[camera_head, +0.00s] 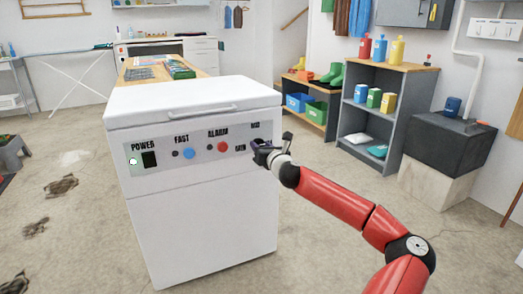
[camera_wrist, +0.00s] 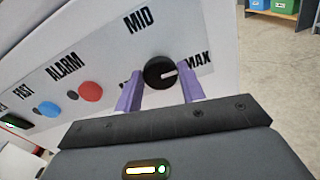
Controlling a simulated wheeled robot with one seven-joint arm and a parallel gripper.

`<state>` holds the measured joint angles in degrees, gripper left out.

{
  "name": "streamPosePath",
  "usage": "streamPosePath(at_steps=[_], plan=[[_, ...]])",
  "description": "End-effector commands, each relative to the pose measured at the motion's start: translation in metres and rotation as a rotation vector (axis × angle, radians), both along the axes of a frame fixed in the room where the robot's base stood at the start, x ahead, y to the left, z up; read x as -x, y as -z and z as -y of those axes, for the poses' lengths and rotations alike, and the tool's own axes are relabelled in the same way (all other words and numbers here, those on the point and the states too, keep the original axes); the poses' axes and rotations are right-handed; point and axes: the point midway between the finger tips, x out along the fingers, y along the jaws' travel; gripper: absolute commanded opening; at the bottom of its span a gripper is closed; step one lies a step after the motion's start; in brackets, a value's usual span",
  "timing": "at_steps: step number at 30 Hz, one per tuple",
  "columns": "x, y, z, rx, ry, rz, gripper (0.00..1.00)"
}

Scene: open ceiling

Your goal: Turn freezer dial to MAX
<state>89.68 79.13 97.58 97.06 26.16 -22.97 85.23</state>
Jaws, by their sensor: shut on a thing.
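The white chest freezer (camera_head: 205,215) stands at the centre left of the head view, lid closed. Its front panel has labels, buttons and, at the right end, a black dial. In the wrist view the dial (camera_wrist: 154,78) sits between the two purple fingers of my gripper (camera_wrist: 160,88), which is shut on it. The dial's white pointer mark points right, roughly toward the MAX label (camera_wrist: 199,61). The MID label (camera_wrist: 138,21) is above the dial; the label on the left is mostly covered by a finger. In the head view my gripper (camera_head: 264,150) hides the dial.
A blue button (camera_head: 189,153) and a red button (camera_head: 222,146) sit left of the dial on the panel. A grey shelf (camera_head: 390,100) with bottles and a dark box (camera_head: 445,140) stand to the right. The floor between them and the freezer is clear apart from my arm.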

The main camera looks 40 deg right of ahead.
Motion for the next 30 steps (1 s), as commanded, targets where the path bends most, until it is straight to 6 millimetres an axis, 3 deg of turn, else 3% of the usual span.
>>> streamPosePath(at_steps=[10, 27, 28, 30], plan=[[0.0000, 0.0033, 0.0003, -0.146, 0.001, 0.031, 0.17], [0.0000, 0.0024, 0.0004, -0.175, 0.000, 0.039, 0.17], [0.0000, 0.0023, 0.0004, -0.175, 0.000, 0.039, 0.42], [0.0000, 0.0022, 0.0004, -0.175, 0.000, 0.039, 0.51]])
